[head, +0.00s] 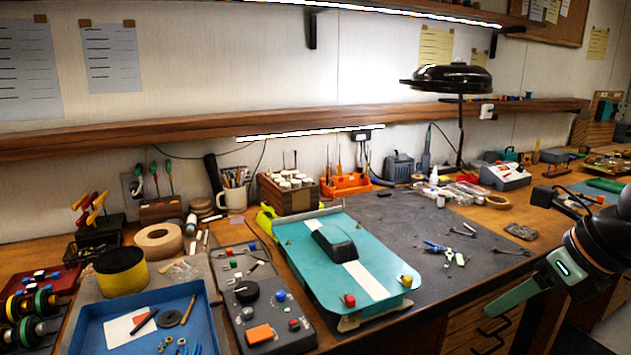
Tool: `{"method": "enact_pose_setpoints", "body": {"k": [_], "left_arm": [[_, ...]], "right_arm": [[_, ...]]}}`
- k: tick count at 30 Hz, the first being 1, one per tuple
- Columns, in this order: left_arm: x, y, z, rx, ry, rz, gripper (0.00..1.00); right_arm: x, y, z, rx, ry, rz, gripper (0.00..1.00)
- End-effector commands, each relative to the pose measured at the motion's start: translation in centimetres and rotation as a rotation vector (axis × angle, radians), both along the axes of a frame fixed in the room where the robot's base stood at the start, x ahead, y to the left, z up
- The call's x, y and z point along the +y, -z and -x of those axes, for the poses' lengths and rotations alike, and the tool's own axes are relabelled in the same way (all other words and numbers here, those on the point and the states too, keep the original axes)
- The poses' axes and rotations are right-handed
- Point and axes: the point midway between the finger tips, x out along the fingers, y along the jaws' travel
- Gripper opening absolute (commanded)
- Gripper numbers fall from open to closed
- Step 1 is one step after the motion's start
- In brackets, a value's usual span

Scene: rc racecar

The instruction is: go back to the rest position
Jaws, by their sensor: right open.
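My right gripper (524,288) comes in from the right edge, over the front right edge of the bench. It is open and I see nothing held in it. Its green and dark parts show in front of the wooden drawers, apart from the car. My left gripper is not in view. A teal racecar body (315,258) with a white stripe and a black canopy sits on the dark mat (420,215) in the middle of the bench, left of my right gripper.
A blue tray (88,330) and a grey control panel (235,290) stand left of the car. Small tools (445,252) lie on the mat. A black lamp (452,78) rises at the back. Drawers (483,325) are below the bench edge. The mat right of the car is mostly clear.

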Motion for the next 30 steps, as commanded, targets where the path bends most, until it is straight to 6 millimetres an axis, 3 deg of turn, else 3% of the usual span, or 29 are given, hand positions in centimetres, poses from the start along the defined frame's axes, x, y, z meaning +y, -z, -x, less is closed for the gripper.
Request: {"method": "enact_pose_setpoints", "body": {"k": [1,7,12,15,19,23,26,29,30], "left_arm": [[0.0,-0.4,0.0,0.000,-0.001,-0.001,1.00],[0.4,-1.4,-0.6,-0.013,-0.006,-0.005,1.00],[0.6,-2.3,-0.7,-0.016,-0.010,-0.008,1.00],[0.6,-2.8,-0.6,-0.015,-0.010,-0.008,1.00],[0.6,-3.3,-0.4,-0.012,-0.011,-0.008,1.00],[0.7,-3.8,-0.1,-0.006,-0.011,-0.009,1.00],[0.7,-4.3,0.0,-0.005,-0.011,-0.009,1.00],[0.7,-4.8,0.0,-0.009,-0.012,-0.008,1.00],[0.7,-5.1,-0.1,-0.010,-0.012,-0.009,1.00]], "right_arm": [[2.5,1.2,0.1,0.034,-0.057,-0.075,0.52],[11.2,3.1,1.4,0.130,-0.210,-0.440,0.52],[18.1,2.6,3.0,0.246,-0.240,-0.886,0.52],[20.6,1.6,3.1,0.321,-0.170,-1.183,0.52],[21.3,1.0,1.8,0.416,0.025,-1.551,0.52],[19.7,3.1,-0.4,0.505,0.341,-1.865,0.52],[17.6,6.9,-1.7,0.571,0.659,-2.054,0.52],[15.3,12.7,-1.6,0.633,1.036,-2.178,0.52],[14.5,15.5,-1.0,0.657,1.198,-2.205,0.52]]}}
